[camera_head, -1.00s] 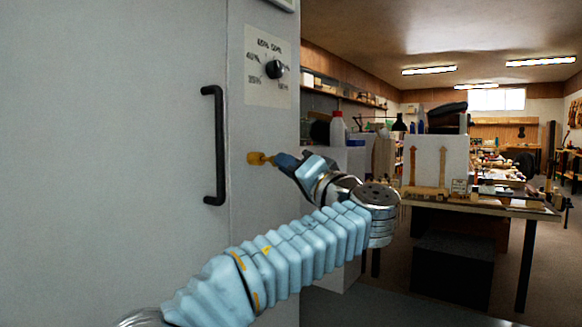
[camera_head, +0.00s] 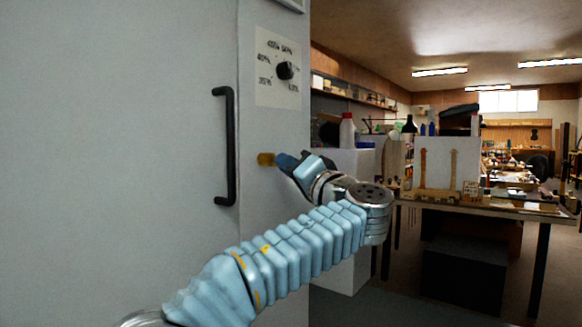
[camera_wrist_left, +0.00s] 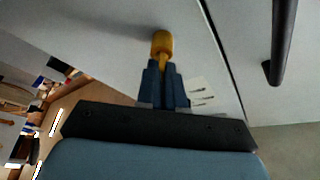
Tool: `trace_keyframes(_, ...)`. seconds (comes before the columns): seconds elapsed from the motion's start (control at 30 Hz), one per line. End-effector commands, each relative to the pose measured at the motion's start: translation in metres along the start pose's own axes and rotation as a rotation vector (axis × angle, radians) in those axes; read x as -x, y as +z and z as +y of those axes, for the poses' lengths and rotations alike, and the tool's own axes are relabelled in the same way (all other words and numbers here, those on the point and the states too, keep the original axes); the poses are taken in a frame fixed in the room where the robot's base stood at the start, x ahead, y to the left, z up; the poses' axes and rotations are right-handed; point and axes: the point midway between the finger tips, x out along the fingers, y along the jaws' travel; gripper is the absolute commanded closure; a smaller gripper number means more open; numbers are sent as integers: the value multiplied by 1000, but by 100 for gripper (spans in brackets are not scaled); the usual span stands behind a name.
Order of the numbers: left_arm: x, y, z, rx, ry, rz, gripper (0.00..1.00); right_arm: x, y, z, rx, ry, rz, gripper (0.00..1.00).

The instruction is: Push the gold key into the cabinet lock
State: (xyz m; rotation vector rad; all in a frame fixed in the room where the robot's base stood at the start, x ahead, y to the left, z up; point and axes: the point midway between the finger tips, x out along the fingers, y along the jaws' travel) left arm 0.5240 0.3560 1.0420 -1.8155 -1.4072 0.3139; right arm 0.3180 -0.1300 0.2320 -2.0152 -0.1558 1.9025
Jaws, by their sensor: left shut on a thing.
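The gold key (camera_head: 266,159) is held out in front of the grey cabinet's narrow right-hand panel (camera_head: 268,215), a little right of the black door handle (camera_head: 228,146). My left gripper (camera_head: 283,162) is shut on the key. In the left wrist view the gold key (camera_wrist_left: 162,44) sticks out from between the blue fingers of my left gripper (camera_wrist_left: 163,72), with its wide end close to the pale panel. I cannot tell whether it touches the panel. No lock opening shows in either view. My right gripper is not in view.
A black dial (camera_head: 285,70) on a marked plate sits above the key. In the left wrist view the handle (camera_wrist_left: 283,40) is at the upper right, beyond the door seam. A crowded workbench (camera_head: 480,207) stands to the right, behind my arm.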

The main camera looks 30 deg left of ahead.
Motion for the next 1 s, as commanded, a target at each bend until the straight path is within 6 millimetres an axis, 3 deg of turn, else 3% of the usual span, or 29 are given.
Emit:
trace_keyframes(0.23, -3, 1, 0, 0, 0, 0, 100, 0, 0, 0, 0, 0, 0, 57)
trace_keyframes(0.3, -3, 1, 0, 0, 0, 0, 84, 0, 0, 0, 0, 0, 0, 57)
trace_keyframes(0.43, -3, 1, 0, 0, 0, 0, 64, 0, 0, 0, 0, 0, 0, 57)
trace_keyframes(0.77, -1, 1, 0, 0, 1, 1, 63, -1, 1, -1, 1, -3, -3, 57)
trace_keyframes(0.87, 10, 1, 1, 0, 3, 3, 63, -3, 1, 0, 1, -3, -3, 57)
trace_keyframes(1.0, 40, 1, 2, 0, 4, 5, 63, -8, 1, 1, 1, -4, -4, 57)
